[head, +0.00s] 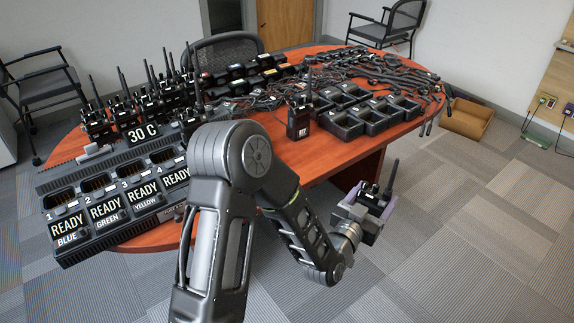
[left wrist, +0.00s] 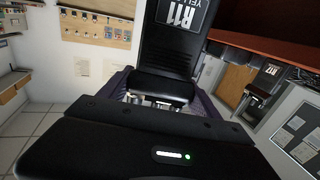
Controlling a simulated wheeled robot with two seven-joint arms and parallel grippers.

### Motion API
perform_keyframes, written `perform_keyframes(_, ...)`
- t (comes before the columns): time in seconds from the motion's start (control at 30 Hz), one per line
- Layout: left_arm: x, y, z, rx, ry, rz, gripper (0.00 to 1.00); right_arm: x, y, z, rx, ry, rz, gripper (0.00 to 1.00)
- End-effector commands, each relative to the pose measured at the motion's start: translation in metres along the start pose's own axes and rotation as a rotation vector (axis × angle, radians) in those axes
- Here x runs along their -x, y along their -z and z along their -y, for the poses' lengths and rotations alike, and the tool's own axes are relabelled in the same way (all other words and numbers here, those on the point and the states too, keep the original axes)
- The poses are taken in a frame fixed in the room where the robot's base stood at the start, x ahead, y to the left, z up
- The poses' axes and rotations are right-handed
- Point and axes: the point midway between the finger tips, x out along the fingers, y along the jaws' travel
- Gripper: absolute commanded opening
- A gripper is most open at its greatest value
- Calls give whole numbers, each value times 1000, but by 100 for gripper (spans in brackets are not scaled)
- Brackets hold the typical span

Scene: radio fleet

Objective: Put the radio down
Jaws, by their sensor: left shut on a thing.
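My left gripper (head: 366,212) is shut on a black radio (head: 387,190), held in the air over the carpet beyond the near right edge of the table. The radio's thin antenna points up in the head view. The radio fills the upper middle of the left wrist view (left wrist: 175,45), with a white label reading R11 and part of a second word. The gripper's dark body and purple-grey finger pads show around the radio's lower end there. My right gripper is out of view.
The red-brown table (head: 262,132) carries a charger dock (head: 110,203) with READY slots, several standing radios, and black empty-looking chargers (head: 368,115). One radio (head: 299,120) stands alone near the table's middle. A cardboard box (head: 467,118) is on the floor at right.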

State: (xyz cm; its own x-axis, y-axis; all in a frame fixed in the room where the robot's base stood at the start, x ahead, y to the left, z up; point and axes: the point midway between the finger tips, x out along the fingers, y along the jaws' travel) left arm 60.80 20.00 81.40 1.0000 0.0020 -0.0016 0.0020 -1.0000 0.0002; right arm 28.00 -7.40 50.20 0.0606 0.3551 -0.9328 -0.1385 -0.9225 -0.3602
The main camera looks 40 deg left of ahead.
Motion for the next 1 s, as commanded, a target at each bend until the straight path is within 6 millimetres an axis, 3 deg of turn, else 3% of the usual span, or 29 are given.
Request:
perform_keyframes(0.17, -10, 10, 27, -8, 52, -11, 9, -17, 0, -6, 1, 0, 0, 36)
perform_keyframes(0.27, -21, 24, 61, -18, 121, -14, 9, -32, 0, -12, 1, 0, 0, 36)
perform_keyframes(0.47, -37, 76, 159, -26, 314, -13, 9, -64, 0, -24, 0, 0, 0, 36)
perform_keyframes(0.6, -35, 117, 227, -12, 433, -12, 9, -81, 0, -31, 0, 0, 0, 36)
perform_keyframes(0.7, -31, 139, 263, -4, 484, -10, 9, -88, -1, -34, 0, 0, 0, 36)
perform_keyframes(0.87, -29, 152, 294, 0, 508, -5, 9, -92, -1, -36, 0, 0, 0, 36)
perform_keyframes(1.0, -32, 148, 292, -1, 492, -4, 9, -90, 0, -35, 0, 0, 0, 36)
